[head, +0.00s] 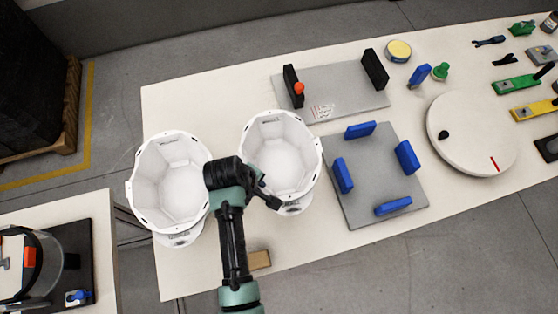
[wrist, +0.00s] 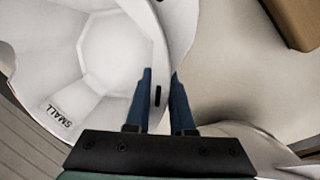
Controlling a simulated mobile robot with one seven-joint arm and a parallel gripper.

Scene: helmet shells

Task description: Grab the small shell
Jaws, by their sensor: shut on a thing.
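The small shell (head: 283,150) is a white, open, bowl-like helmet shell at the front left of the long table, the right one of two. In the wrist view it fills the left side (wrist: 105,50), with the word SMALL printed inside. My gripper (head: 270,197) is at its near-left rim. In the wrist view my gripper's two blue fingers (wrist: 160,85) stand on either side of the shell's wall and are shut on it. The arm hides part of the near rim. I cannot tell whether the shell touches the table.
Another white shell (head: 172,180) stands close on the left. A brown block (head: 260,260) lies near the table's front edge. A grey plate with blue blocks (head: 380,180) is to the right, a grey plate with black uprights (head: 345,90) behind. A round white disc (head: 470,130) is farther right.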

